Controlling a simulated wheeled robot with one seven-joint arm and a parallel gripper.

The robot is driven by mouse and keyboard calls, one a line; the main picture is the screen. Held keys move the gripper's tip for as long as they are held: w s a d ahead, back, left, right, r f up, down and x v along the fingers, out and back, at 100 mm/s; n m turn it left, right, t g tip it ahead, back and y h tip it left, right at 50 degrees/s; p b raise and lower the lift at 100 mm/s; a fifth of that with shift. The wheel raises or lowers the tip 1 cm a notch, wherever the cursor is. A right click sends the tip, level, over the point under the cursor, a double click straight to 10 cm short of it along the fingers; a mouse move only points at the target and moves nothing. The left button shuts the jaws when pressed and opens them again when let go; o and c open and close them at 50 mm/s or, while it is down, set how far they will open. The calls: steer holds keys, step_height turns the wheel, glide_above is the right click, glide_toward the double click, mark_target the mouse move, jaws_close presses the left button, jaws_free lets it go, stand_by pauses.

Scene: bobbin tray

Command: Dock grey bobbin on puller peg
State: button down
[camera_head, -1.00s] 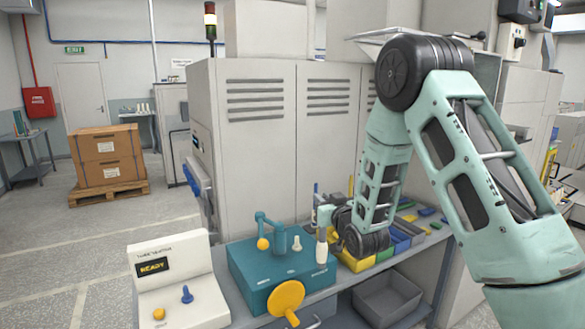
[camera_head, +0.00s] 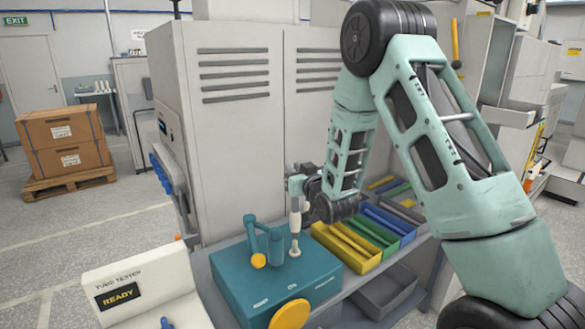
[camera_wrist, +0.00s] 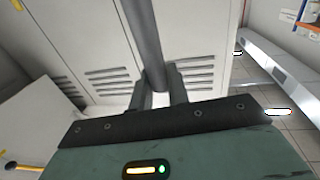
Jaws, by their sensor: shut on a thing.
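The grey bobbin (camera_wrist: 145,40) is a slim cylinder between my gripper's fingers (camera_wrist: 158,92) in the wrist view. My gripper is shut on it. In the head view the bobbin (camera_head: 295,222) looks pale and hangs upright below my gripper (camera_head: 297,194). The puller is a teal block (camera_head: 240,281) on the bench. Its short pale peg (camera_head: 294,251) stands on top, directly below the bobbin in the picture. I cannot tell whether the bobbin's lower end touches the peg or is just above it.
A teal bent arm with a yellow ball (camera_head: 258,260) stands close left of the peg. A yellow disc (camera_head: 290,316) is at the block's front. Yellow, green and blue bins (camera_head: 343,249) lie to the right. A white tester reading READY (camera_head: 143,277) stands left. Cabinets rise behind.

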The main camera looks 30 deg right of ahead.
steer(key=b, duration=0.3)
glide_above(295, 204)
steer(key=shift+w+d+f, duration=0.1)
steer(key=shift+w+f, duration=0.05)
steer(key=shift+f, duration=0.75)
steer(key=shift+w+d+f, duration=0.1)
steer(key=shift+w+f, duration=0.05)
steer(key=shift+f, duration=0.7)
steer(key=shift+w+d+f, duration=0.1)
steer(key=shift+w+f, duration=0.05)
steer(key=shift+f, duration=0.75)
steer(key=shift+b, duration=0.5)
steer(key=shift+f+b, duration=0.6)
steer(key=c, duration=1.8)
jaws_free()
steer(key=shift+o, duration=0.9)
